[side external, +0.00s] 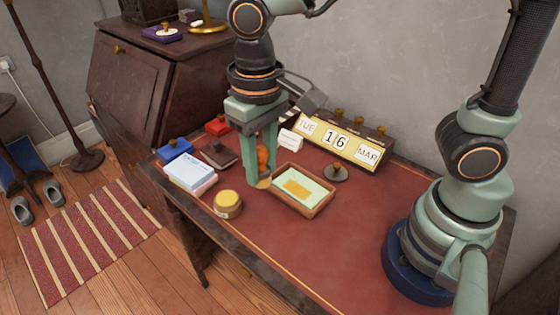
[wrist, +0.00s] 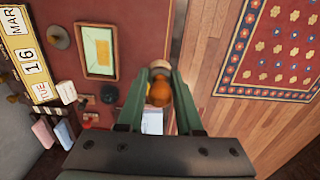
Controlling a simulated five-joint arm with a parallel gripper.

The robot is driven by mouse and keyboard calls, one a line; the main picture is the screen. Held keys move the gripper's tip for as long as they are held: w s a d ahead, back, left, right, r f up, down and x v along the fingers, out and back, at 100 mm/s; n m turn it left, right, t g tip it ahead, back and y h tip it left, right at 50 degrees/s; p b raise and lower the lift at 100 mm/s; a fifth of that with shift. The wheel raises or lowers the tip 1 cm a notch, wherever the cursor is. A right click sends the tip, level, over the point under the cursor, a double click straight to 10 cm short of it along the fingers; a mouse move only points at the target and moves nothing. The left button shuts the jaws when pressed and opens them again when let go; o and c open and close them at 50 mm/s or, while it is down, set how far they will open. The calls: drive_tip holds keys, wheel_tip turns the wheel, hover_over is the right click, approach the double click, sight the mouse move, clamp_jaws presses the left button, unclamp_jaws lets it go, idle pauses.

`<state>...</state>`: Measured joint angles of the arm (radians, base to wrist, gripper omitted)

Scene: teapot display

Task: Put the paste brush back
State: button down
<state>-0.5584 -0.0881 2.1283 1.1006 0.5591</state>
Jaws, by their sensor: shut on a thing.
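My gripper (side external: 262,180) points down above the red desk top and is shut on the paste brush (side external: 263,158). The brush has an orange, rounded handle between the fingers and a pale tan end low by the fingertips. The brush also shows in the wrist view (wrist: 158,93), with a pale end beyond the orange part. A jar with a yellow top (side external: 227,203) stands to the left of the gripper; whether it is open is unclear. A shallow wooden tray (side external: 311,212) with a pale green sheet and a yellow piece lies just right of the gripper.
A block calendar (side external: 345,145) and a grey knobbed disc (side external: 335,173) stand behind the tray. The desk front right of the tray is clear.

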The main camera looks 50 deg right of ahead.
wheel_tip(320, 180, down, 18)
idle(0.5)
drive_tip(key=shift+f, duration=0.15)
drive_tip(key=c, duration=0.6)
unclamp_jaws()
drive_tip(key=shift+o, duration=0.2)
wheel_tip(320, 180, up, 11)
drive_tip(key=w+d+r+t, duration=0.1)
drive_tip(key=d+r+t, duration=0.4)
drive_tip(key=d+r, duration=0.8)
drive_tip(key=shift+d+t, duration=0.3)
drive_tip(key=shift+d, duration=1.75)
